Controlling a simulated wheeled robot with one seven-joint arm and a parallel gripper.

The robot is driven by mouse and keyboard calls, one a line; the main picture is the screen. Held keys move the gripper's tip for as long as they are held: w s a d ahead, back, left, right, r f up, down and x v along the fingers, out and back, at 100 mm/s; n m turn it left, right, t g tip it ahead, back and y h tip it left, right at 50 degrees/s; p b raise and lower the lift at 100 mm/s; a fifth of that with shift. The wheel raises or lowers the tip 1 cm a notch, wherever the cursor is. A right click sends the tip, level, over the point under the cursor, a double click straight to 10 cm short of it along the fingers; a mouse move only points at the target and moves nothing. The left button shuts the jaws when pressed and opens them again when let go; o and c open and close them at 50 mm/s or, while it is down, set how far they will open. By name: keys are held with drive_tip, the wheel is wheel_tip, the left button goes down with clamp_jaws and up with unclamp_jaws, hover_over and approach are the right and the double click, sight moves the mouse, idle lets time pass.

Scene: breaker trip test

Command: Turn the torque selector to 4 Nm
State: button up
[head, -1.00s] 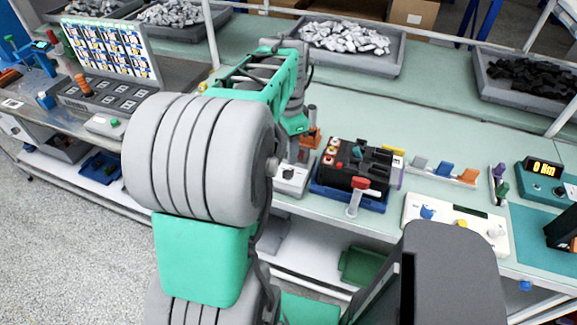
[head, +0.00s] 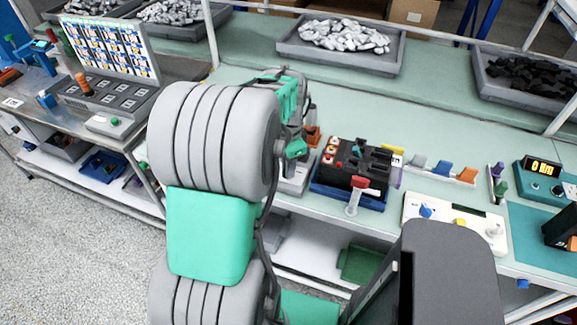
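A small light-grey box (head: 292,186) stands at the bench's front edge, left of the blue tray. A dial showed on its top earlier; my arm now covers that top, so I cannot read its setting. I cannot tell for sure that it is the torque selector. The far end of my arm (head: 297,148) is above and behind this box. My gripper's fingers cannot be made out behind the arm, nor whether they touch the dial. A white panel (head: 409,214) with blue, yellow and white knobs lies farther right.
A black breaker (head: 352,161) with a red-handled lever (head: 358,187) sits in a blue tray (head: 320,188), close right of my arm. An orange item (head: 313,135) stands behind the box. A teal display unit (head: 535,184) is at the far right.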

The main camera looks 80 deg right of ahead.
clamp_jaws()
idle(0.4)
drive_tip(key=n, duration=0.4)
drive_tip(key=shift+n, duration=2.3)
drive_tip(key=o, duration=0.5)
unclamp_jaws()
drive_tip(key=shift+r, duration=0.15)
